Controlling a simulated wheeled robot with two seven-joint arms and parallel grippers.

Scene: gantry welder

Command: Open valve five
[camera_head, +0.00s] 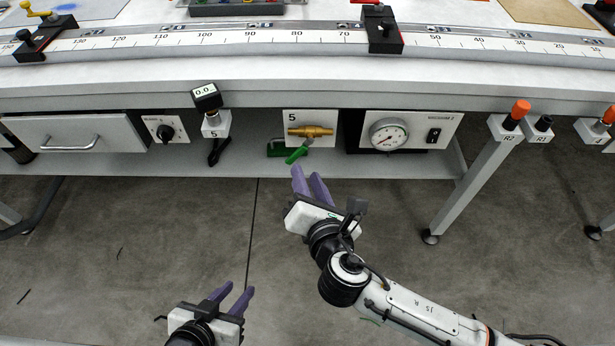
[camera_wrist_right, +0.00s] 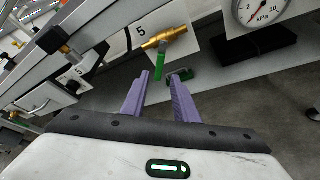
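Valve five is a brass valve (camera_head: 310,131) on a white plate (camera_head: 290,118) marked 5, under the bench's front edge. Its green handle (camera_head: 298,154) hangs down, slanting to the lower left in the head view. In the right wrist view the brass body (camera_wrist_right: 166,37) and green handle (camera_wrist_right: 159,63) show just beyond the fingers. My right gripper (camera_head: 306,171) is open, its purple fingers pointing at the handle, with nothing between them; I cannot tell how close they are. My left gripper (camera_head: 234,289) is open and empty, low over the floor.
A green object (camera_head: 277,148) lies behind the handle on the lower shelf (camera_head: 230,165). A pressure gauge (camera_head: 388,134) and a switch (camera_head: 433,135) are to the right. A small display (camera_head: 206,96) on a post and a knob (camera_head: 165,132) are to the left. A bench leg (camera_head: 470,185) stands at right.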

